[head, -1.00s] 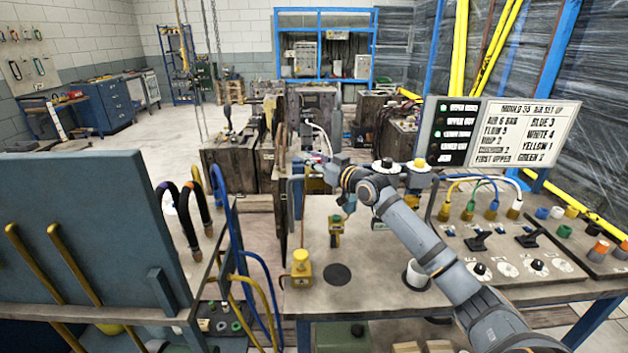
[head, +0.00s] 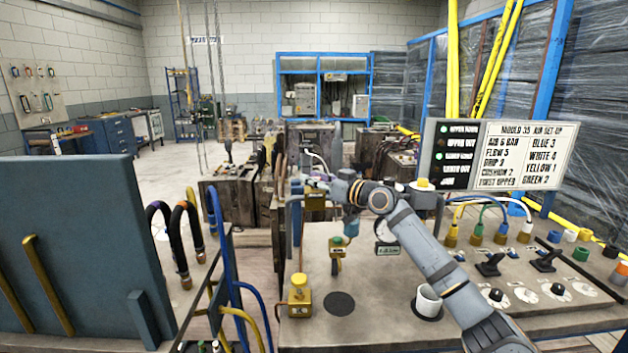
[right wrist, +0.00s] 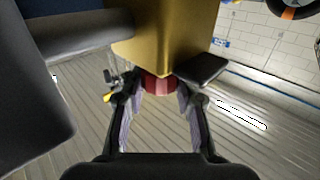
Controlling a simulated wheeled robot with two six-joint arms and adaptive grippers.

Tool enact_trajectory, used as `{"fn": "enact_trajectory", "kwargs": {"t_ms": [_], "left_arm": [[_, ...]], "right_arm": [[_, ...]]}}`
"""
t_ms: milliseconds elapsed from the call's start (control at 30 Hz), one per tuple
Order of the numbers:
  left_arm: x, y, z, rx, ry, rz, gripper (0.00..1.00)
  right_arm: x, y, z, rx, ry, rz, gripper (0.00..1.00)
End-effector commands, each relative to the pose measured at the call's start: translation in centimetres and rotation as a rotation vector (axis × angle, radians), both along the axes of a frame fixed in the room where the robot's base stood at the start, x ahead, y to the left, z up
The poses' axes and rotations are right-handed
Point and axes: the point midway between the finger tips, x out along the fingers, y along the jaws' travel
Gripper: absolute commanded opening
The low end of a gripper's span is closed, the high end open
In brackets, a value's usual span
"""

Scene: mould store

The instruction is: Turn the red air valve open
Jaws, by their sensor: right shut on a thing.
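The red air valve shows in the right wrist view as a red round knob (right wrist: 158,85) under a brass-coloured body (right wrist: 168,35). My right gripper (right wrist: 160,92) has its two fingers on either side of the knob and is shut on it. In the head view my right gripper (head: 318,187) is at the left end of my right arm, by a pipe above the bench's far left part. A brass-coloured block (head: 315,201) shows just under it. The red knob cannot be made out there. My left gripper is not in view.
The grey bench (head: 385,300) carries a yellow-capped fitting (head: 299,295), a green-topped valve (head: 338,250), a white cup (head: 429,298) and coloured hose fittings (head: 500,232). A sign board (head: 525,152) stands at its back right. A blue-grey panel (head: 75,245) stands at left.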

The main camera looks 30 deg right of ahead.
Motion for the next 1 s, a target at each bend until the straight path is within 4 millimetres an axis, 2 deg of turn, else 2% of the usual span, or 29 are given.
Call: {"fn": "enact_trajectory", "kwargs": {"t_ms": [333, 367, 533, 833, 1000], "left_arm": [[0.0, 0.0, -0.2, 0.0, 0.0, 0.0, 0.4], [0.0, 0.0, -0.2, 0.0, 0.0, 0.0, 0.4], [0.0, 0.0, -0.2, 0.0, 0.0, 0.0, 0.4], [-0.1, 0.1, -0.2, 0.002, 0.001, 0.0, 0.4], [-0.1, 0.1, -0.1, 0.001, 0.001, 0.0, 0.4]], "right_arm": [[0.0, 0.1, -0.5, 0.001, 0.008, 0.006, 0.0], [0.0, 0.1, -0.5, 0.001, 0.008, 0.006, 0.33], [0.0, 0.1, -0.3, 0.001, 0.005, 0.005, 0.54], [0.0, 0.0, 0.1, 0.001, 0.001, 0.004, 0.54], [0.0, 0.1, 2.8, 0.0, -0.004, 0.005, 0.54]]}}
